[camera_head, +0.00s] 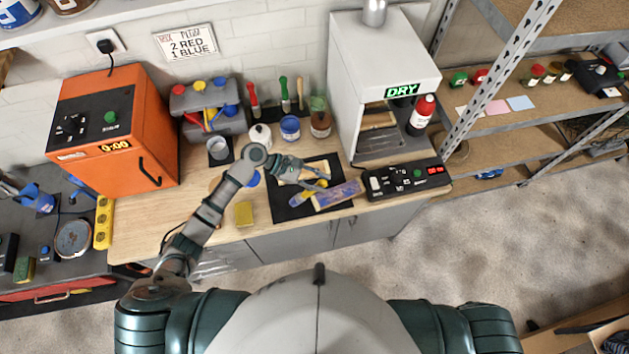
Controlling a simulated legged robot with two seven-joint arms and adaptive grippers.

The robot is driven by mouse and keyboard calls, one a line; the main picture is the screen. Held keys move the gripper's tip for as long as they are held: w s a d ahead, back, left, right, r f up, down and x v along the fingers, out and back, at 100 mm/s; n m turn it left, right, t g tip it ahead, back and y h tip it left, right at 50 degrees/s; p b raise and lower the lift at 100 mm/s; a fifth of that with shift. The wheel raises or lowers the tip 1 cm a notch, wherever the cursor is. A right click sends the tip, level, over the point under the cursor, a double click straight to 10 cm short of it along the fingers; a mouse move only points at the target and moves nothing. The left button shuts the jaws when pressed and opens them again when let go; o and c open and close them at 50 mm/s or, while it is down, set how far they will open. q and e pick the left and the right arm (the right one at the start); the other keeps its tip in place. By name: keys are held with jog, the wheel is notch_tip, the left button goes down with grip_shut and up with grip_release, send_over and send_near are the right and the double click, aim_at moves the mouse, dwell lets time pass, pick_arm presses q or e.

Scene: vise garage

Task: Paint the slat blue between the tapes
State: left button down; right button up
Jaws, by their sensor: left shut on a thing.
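A slat (339,195) lies at a slant on the black mat (284,213). It looks bluish-purple in the middle with paler ends; the tape edges are too small to make out. My left gripper (318,180) is over the mat, just above the slat's left part. It is shut on a small yellow tool with a blue end, which looks like a brush (300,197); whether its tip touches the slat I cannot tell. A blue paint jar (290,127) stands at the back of the bench. My right gripper is out of view.
A pale wood piece (290,170) lies on the mat behind the slat. A black control box (405,179) and a white box marked DRY (384,55) stand to the right, an orange oven (118,128) to the left.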

pick_arm(q)
jog(key=w+d, duration=0.3)
jog(key=d, duration=0.7)
jog(key=s+a, duration=0.2)
jog(key=a, duration=0.6)
jog(key=s+a, duration=0.3)
jog(key=a, duration=0.6)
jog(key=shift+f, duration=0.25)
dwell(1.3)
notch_tip(320, 180, up, 6)
dwell(0.6)
jog(key=shift+d, duration=0.1)
notch_tip(320, 180, up, 3)
dwell(0.5)
dwell(0.5)
